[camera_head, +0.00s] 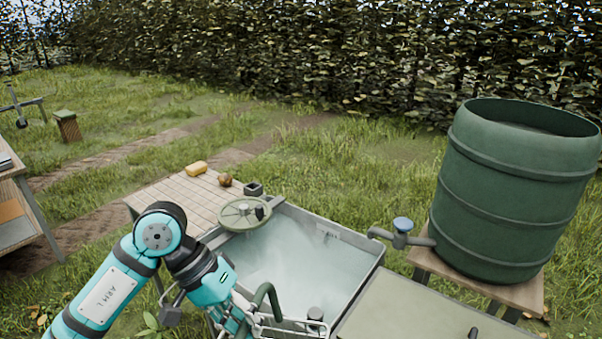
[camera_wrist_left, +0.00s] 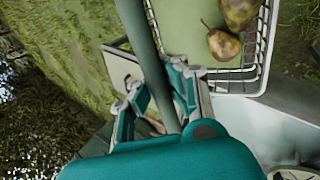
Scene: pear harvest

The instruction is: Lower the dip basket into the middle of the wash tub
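The wash tub (camera_head: 361,285) is a grey, open tub with cloudy, pale water. In the left wrist view the basket (camera_wrist_left: 262,62) has a green floor and holds brown-green pears (camera_wrist_left: 223,44). My left gripper (camera_wrist_left: 157,80) is shut on the basket's handle, which passes between its fingers. Whether the basket touches the water or rim is hidden. My right gripper is in neither view.
A green barrel (camera_head: 505,190) stands on a wooden stand at right, its tap (camera_head: 402,232) pointing to the tub. A round green wheel (camera_head: 245,213) sits at the tub's far left corner.

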